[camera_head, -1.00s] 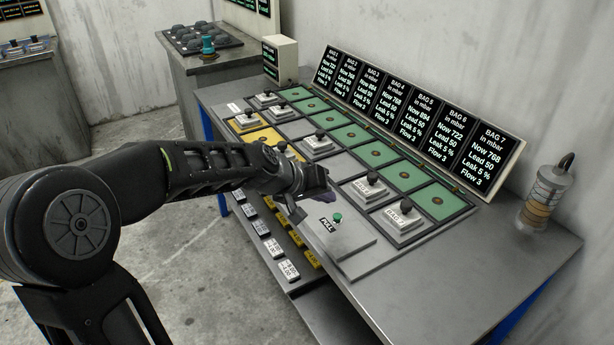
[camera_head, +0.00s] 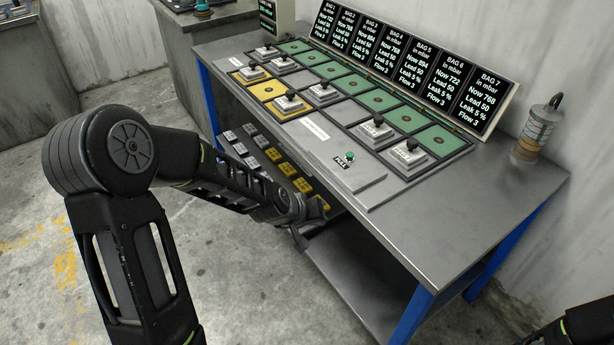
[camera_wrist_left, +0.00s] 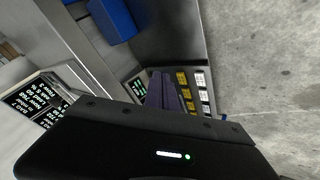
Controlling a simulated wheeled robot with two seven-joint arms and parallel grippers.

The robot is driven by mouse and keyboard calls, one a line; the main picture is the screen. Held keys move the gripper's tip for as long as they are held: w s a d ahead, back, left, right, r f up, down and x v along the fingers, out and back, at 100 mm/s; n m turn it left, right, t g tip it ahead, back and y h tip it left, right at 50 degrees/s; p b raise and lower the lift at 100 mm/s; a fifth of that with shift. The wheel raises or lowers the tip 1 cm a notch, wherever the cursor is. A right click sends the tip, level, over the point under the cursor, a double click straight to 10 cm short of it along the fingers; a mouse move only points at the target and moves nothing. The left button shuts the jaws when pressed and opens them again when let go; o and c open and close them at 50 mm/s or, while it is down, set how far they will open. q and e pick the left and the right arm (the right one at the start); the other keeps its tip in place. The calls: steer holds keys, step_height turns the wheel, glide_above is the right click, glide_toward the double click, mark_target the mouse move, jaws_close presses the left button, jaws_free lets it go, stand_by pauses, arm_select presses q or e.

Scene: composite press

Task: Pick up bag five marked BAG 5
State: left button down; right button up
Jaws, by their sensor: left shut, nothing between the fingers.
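Several white blocks with black knobs stand on the sloped panel (camera_head: 362,187). I cannot read BAG 5 on any of them. The two nearest the right end, a block (camera_head: 375,129) and the end block (camera_head: 408,153), carry labels too small to read surely. One block (camera_head: 288,104) sits on the yellow area, and another (camera_head: 323,94) is behind it to the right. The slot between that one and the right pair looks empty. My left gripper (camera_head: 302,238) is shut and empty, below the table's front edge. Its purple-grey fingers (camera_wrist_left: 162,92) show in the wrist view. My right gripper is out of frame.
Bag readout screens (camera_head: 410,62) line the back. A green PULL knob (camera_head: 349,157) stands on the panel's front. A canister (camera_head: 538,130) stands at right. The right tabletop (camera_head: 470,190) is clear.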

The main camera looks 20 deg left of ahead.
arm_select(q)
steer(key=s+d+f+m+g, duration=0.1)
steer(key=s+d+f+g, duration=0.1)
steer(key=s+d+f, duration=0.3)
steer(key=s+d+f+m+g+h, duration=0.1)
steer(key=s+d+f, duration=0.5)
steer(key=s, duration=0.6)
steer(key=s+d+f+m+g+h+p, duration=0.1)
steer(key=s+d+f+g, duration=0.2)
steer(key=s+d+f, duration=0.3)
step_height(320, 180, down, 2)
steer(key=shift+s+f+m+g, duration=0.1)
steer(key=shift+s+m+g, duration=0.2)
steer(key=shift+s, duration=0.9)
steer(key=c, duration=2.1)
jaws_free()
